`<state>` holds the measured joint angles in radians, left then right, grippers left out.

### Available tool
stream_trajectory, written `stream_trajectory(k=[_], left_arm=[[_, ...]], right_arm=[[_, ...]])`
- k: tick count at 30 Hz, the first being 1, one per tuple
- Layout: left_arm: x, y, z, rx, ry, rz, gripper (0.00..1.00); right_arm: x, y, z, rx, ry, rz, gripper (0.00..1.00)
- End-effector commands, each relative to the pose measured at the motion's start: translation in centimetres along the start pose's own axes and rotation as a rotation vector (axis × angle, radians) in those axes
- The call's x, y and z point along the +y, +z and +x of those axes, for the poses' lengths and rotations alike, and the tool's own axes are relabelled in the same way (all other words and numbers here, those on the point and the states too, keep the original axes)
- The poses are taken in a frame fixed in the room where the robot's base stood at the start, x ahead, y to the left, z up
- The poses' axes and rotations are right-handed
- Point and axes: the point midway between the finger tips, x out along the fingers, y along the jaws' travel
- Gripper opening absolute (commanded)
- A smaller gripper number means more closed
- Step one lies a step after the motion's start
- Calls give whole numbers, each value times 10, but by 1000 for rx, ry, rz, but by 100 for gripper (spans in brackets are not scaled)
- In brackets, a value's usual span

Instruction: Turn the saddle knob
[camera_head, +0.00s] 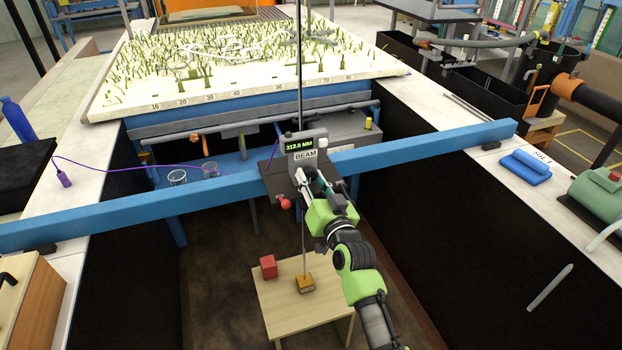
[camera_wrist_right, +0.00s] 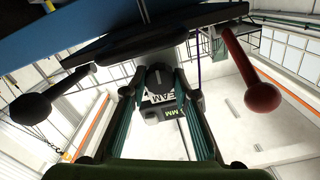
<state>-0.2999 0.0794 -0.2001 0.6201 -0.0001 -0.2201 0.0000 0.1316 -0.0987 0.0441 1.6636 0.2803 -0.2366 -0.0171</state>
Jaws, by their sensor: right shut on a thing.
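The saddle (camera_head: 300,160) is a dark grey block on the blue beam. Its green readout shows 312.6 MM above a BEAM label. My right gripper (camera_head: 314,180) reaches its front face from below right. In the wrist view its fingers are shut on the dark saddle knob (camera_wrist_right: 158,78), which they largely hide in the head view. A lever with a red ball (camera_head: 285,204) sticks out beside the gripper; the red ball (camera_wrist_right: 262,97) is at right in the wrist view, and a black ball (camera_wrist_right: 30,109) is at left. My left gripper is not in view.
The blue beam (camera_head: 430,143) spans the flume between pale side ledges. A thin vertical rod (camera_head: 300,60) passes the saddle. Below, a small wooden table (camera_head: 285,312) bears a red cube (camera_head: 268,266) and an orange block (camera_head: 305,284).

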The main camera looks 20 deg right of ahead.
Motion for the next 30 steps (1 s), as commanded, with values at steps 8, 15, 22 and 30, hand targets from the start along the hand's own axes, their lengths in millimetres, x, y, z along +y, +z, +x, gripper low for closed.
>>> stream_trajectory(k=[8, 15, 22, 30], left_arm=[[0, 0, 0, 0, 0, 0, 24], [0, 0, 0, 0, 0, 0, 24], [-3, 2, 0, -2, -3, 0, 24], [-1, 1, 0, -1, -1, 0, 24]], right_arm=[[0, -1, 0, 3, 0, 0, 32], [0, -1, 0, 1, 0, -1, 43], [0, 0, -4, 0, 0, -1, 43], [1, 2, -46, -2, 1, -1, 43]])
